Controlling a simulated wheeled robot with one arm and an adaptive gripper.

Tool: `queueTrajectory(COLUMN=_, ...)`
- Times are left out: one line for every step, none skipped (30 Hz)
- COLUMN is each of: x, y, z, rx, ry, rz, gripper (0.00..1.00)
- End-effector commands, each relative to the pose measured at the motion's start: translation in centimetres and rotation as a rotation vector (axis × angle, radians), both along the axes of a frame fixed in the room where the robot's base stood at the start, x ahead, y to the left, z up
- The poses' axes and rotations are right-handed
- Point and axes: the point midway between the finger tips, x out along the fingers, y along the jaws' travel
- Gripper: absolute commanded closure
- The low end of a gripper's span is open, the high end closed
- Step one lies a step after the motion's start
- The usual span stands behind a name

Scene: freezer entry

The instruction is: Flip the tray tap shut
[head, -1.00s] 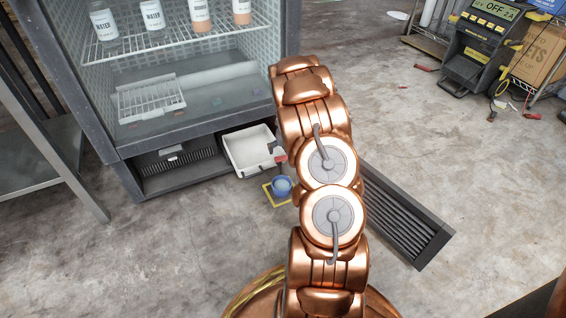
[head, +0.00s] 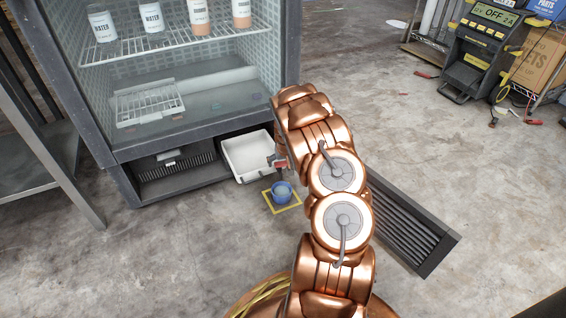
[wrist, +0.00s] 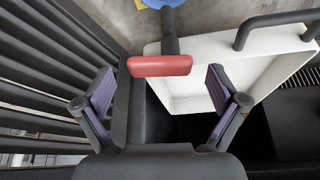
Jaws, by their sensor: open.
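The tap's red lever (wrist: 160,66) lies crosswise in the wrist view, at the end of a dark stem (wrist: 171,38). In the head view the red lever (head: 280,163) shows small at the right side of the white tray (head: 233,161). The white tray (wrist: 205,92) fills the upper right of the wrist view. My gripper (wrist: 160,88) is open, its purple-padded fingers apart on either side of the lever, which shows slightly beyond the gap between them. I see no clear contact. In the head view my arm hides most of the gripper.
A slatted dark panel (head: 408,225) lies right of my arm. A metal table (head: 35,160) stands left. Open floor lies in front.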

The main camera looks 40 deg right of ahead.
Motion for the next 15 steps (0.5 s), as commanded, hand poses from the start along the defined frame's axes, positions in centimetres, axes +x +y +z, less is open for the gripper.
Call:
queueTrajectory(x=-0.01, y=0.01, z=0.01, rx=0.000, ry=0.000, rz=0.000, gripper=0.04)
queueTrajectory(x=-0.01, y=0.01, z=0.01, rx=0.000, ry=0.000, rz=0.000, gripper=0.04)
queueTrajectory(x=-0.01, y=0.02, z=0.00, rx=0.001, ry=0.001, rz=0.000, gripper=0.08)
queueTrajectory(x=-0.01, y=0.02, z=0.00, rx=0.001, ry=0.001, rz=0.000, gripper=0.11)
queueTrajectory(x=-0.01, y=0.02, z=0.00, rx=0.001, ry=0.001, rz=0.000, gripper=0.15)
queueTrajectory(x=-0.01, y=0.02, z=0.00, rx=0.001, ry=0.001, rz=0.000, gripper=0.19)
queueTrajectory(x=-0.01, y=0.03, z=-0.01, rx=0.001, ry=0.001, rz=0.000, gripper=0.22)
queueTrajectory(x=-0.02, y=0.04, z=-0.02, rx=0.001, ry=0.001, rz=0.000, gripper=0.25)
queueTrajectory(x=-0.02, y=0.04, z=-0.02, rx=0.001, ry=0.001, rz=0.000, gripper=0.29)
queueTrajectory(x=-0.02, y=0.04, z=-0.02, rx=0.001, ry=0.001, rz=0.000, gripper=0.32)
queueTrajectory(x=-0.02, y=0.04, z=-0.02, rx=0.001, ry=0.001, rz=0.000, gripper=0.35)
queueTrajectory(x=-0.02, y=0.04, z=-0.02, rx=0.001, ry=0.001, rz=0.000, gripper=0.40)
queueTrajectory(x=-0.02, y=0.05, z=-0.02, rx=0.000, ry=0.001, rz=0.001, gripper=0.43)
queueTrajectory(x=-0.02, y=0.05, z=-0.02, rx=0.000, ry=0.001, rz=0.001, gripper=0.46)
queueTrajectory(x=-0.02, y=0.05, z=-0.02, rx=0.000, ry=0.001, rz=0.001, gripper=0.50)
